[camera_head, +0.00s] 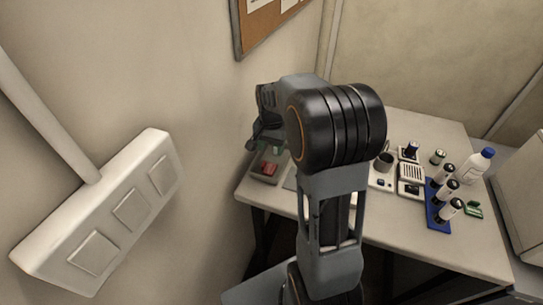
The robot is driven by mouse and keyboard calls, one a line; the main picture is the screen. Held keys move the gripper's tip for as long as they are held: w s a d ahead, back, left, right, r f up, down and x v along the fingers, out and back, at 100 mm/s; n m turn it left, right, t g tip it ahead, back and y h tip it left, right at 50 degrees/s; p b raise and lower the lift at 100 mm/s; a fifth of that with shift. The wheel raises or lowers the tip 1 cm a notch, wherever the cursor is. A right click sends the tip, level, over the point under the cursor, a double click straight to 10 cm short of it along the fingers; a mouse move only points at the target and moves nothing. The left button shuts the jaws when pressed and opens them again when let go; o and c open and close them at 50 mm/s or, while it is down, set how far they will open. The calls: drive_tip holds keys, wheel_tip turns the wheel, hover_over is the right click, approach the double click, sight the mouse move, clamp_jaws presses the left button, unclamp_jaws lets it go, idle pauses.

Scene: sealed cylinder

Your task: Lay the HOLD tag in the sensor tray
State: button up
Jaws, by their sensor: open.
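A small red piece (268,168) lies in a shallow grey tray (259,179) at the left end of the table. The piece may be the HOLD tag and the tray may be the sensor tray, but no lettering can be read. My gripper (257,143) is open, just above and behind the tray, with the red piece apart from it. My own arm hides part of the gripper and the table's middle.
A wall stands close on the left.

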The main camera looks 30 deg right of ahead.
drive_tip(key=s+a+r+n+t, duration=0.1)
drive_tip(key=s+a+r+n, duration=0.4)
drive_tip(key=r, duration=0.3)
drive_tip(key=s+a+f+n+t, duration=0.1)
drive_tip(key=s+a+n, duration=0.1)
drive_tip(key=s, duration=0.3)
drive_tip(key=s+a+f+n+t, duration=0.1)
drive_tip(key=s+a+n, duration=0.1)
drive_tip(key=s, duration=0.4)
drive_tip(key=shift+a+n+t, duration=0.25)
drive_tip(key=shift+n+t, duration=0.15)
